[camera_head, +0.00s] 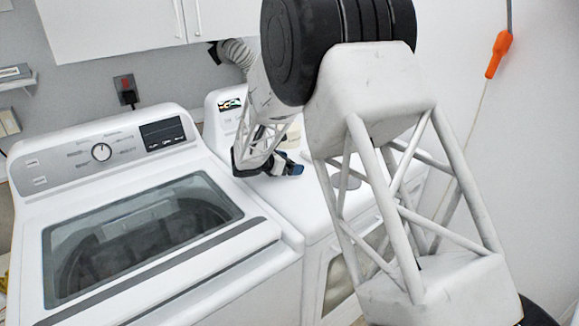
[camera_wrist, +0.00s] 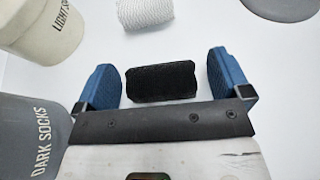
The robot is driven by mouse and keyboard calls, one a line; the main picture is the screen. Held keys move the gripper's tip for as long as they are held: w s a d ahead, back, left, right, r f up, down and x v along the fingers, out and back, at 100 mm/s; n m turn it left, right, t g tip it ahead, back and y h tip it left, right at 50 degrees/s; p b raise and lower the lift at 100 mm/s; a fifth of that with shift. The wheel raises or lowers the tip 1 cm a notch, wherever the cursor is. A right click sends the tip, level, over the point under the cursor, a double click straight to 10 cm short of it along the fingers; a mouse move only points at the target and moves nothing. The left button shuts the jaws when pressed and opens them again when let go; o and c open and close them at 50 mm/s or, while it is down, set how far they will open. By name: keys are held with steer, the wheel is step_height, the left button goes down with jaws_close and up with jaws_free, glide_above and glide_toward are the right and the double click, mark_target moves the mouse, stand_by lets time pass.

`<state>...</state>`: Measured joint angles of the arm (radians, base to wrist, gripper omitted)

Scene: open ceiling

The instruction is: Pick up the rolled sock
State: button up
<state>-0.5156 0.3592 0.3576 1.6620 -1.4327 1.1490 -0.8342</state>
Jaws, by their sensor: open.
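In the wrist view, a white, ribbed, roll-shaped thing (camera_wrist: 145,12), which looks like the rolled sock, lies on the white surface beyond my fingertips, cut off by the top edge. My gripper (camera_wrist: 162,72) has its two blue fingers apart, short of this roll and not touching it. In the head view my gripper (camera_head: 268,168) is low over the white machine top at the right, and the roll cannot be made out.
A cream container (camera_wrist: 38,25) marked "LIGHT S…" and a grey container (camera_wrist: 30,135) marked "DARK SOCKS" stand at the left in the wrist view. A grey round thing (camera_wrist: 285,8) is at upper right. A washing machine (camera_head: 150,235) with a glass lid stands left of my gripper.

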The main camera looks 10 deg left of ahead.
steer(key=c, duration=1)
steer(key=shift+r, duration=0.15)
steer(key=shift+r, duration=0.55)
step_height(320, 180, up, 2)
steer(key=shift+r, duration=0.15)
steer(key=s+d, duration=0.1)
steer(key=s, duration=0.4)
steer(key=s+d+r, duration=0.1)
steer(key=s+d, duration=0.1)
steer(key=s, duration=0.3)
steer(key=s+d, duration=0.2)
steer(key=s, duration=0.3)
steer(key=shift+s+d+r, duration=0.1)
steer(key=shift+r, duration=0.05)
